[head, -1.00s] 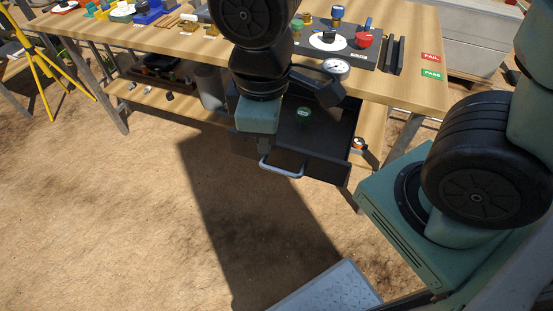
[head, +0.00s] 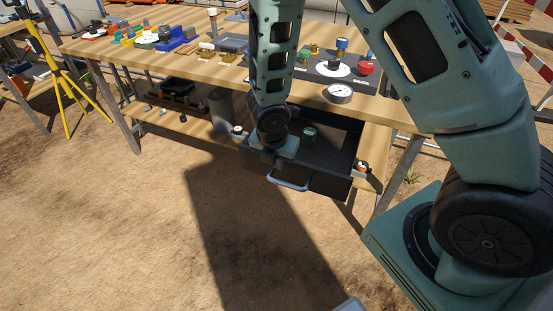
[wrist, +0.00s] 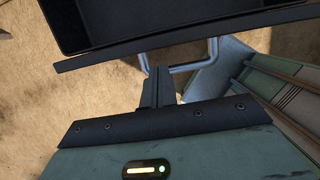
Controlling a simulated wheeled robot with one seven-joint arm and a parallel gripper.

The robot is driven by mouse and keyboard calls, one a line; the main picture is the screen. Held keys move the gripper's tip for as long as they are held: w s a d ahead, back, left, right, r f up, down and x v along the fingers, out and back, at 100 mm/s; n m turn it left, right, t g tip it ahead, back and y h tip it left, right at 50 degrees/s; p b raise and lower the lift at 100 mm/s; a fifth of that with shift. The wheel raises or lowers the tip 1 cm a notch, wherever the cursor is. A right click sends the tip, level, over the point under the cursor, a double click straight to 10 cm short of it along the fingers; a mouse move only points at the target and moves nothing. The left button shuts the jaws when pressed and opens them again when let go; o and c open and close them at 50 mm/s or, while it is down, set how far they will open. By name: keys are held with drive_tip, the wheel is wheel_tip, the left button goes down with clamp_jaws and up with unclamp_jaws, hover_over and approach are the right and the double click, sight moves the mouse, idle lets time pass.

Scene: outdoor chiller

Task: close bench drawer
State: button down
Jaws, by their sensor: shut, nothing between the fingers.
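The dark bench drawer (head: 325,180) stands pulled out under the wooden bench. Its light blue-grey bar handle (head: 288,184) is on the front face. A green-capped part (head: 310,134) shows inside the drawer. My gripper (head: 284,164) is at the drawer front, just above the handle in the head view; its fingers are hard to make out there. In the wrist view my gripper (wrist: 158,72) has its fingers together and empty, pointing toward the handle (wrist: 185,68) and the drawer's front edge (wrist: 110,58). I cannot tell whether they touch.
The bench top (head: 200,75) carries a gauge (head: 339,93), colored valves and several small parts. A lower shelf (head: 190,125) holds a grey cylinder (head: 220,105). A bench leg (head: 400,172) stands right of the drawer. A yellow tripod (head: 62,90) is at far left. Sandy ground in front is clear.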

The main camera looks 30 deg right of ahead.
drive_tip(key=b+x, duration=0.1)
drive_tip(key=x, duration=0.4)
idle(0.3)
